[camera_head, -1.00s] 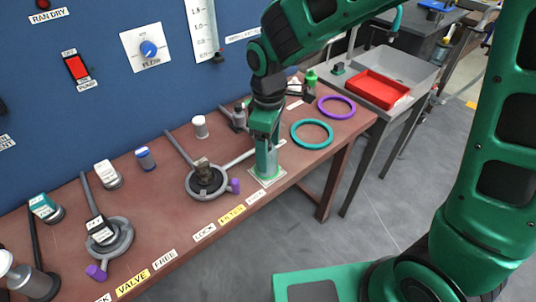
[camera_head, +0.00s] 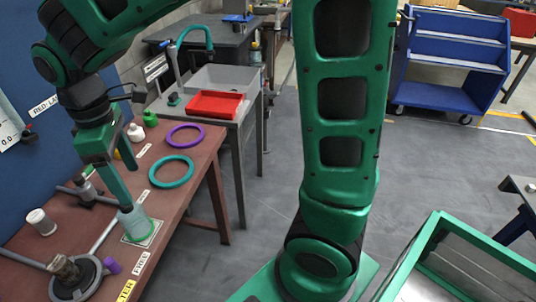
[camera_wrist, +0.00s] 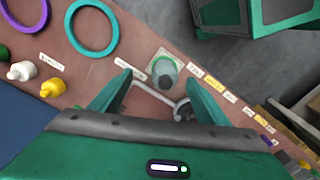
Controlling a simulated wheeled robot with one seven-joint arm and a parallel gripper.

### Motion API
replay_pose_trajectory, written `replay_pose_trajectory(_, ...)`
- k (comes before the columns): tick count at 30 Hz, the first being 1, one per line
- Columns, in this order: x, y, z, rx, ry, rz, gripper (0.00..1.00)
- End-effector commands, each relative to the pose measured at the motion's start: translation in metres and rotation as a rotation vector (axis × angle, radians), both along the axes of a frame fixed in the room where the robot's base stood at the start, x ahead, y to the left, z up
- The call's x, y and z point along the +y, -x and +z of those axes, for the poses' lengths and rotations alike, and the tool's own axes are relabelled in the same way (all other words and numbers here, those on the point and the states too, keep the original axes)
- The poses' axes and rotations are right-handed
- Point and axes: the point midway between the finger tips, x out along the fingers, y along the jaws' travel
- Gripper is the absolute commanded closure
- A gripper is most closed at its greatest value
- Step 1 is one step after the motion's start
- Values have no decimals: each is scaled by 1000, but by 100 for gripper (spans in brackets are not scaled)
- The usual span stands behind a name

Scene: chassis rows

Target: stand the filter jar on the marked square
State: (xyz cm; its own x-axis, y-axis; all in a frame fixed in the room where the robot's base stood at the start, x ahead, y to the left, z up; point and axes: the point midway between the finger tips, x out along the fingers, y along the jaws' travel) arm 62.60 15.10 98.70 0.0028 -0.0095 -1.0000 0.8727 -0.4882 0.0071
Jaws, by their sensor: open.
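The filter jar (camera_head: 136,225), a pale translucent cylinder with a green lower part, stands upright on the marked square (camera_head: 152,238), a light plate near the bench's front edge. In the wrist view the jar (camera_wrist: 167,80) shows from above, over the square (camera_wrist: 158,54) with its green ring. My gripper (camera_head: 123,205) is just above the jar in the head view, pointing down. In the wrist view my gripper (camera_wrist: 160,88) has its two green fingers wide apart, with the jar beyond them and nothing held. Whether the fingertips still overlap the jar's top is hard to tell.
A grey valve (camera_head: 76,276) with a bar handle is at the left. A white bottle (camera_wrist: 22,71) and a yellow bottle (camera_wrist: 53,88) stand near the wall.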

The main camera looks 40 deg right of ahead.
Motion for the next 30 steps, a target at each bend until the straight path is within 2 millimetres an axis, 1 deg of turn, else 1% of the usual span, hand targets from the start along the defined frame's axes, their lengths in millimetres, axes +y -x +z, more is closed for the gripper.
replay_pose_trajectory(1,-27,0,4,-7,7,-82,31)
replay_pose_trajectory(2,-45,1,5,-10,13,-143,31)
replay_pose_trajectory(3,-73,5,8,-14,19,-239,31)
replay_pose_trajectory(5,-119,15,11,-21,28,-403,31)
replay_pose_trajectory(6,-150,26,13,-25,33,-521,31)
replay_pose_trajectory(8,-192,47,13,-27,35,-696,31)
replay_pose_trajectory(9,-217,63,13,-28,35,-812,31)
replay_pose_trajectory(11,-250,89,11,-27,32,-982,31)
replay_pose_trajectory(12,-268,108,9,-24,28,-1088,31)
replay_pose_trajectory(13,-279,121,7,-21,25,-1164,31)
replay_pose_trajectory(15,-299,150,1,-15,15,-1316,31)
replay_pose_trajectory(18,-315,182,-6,-5,1,-1483,31)
replay_pose_trajectory(21,-321,201,-11,3,-9,-1579,31)
replay_pose_trajectory(24,-323,208,-13,8,-13,-1618,31)
replay_pose_trajectory(30,-324,209,-13,7,-13,-1621,31)
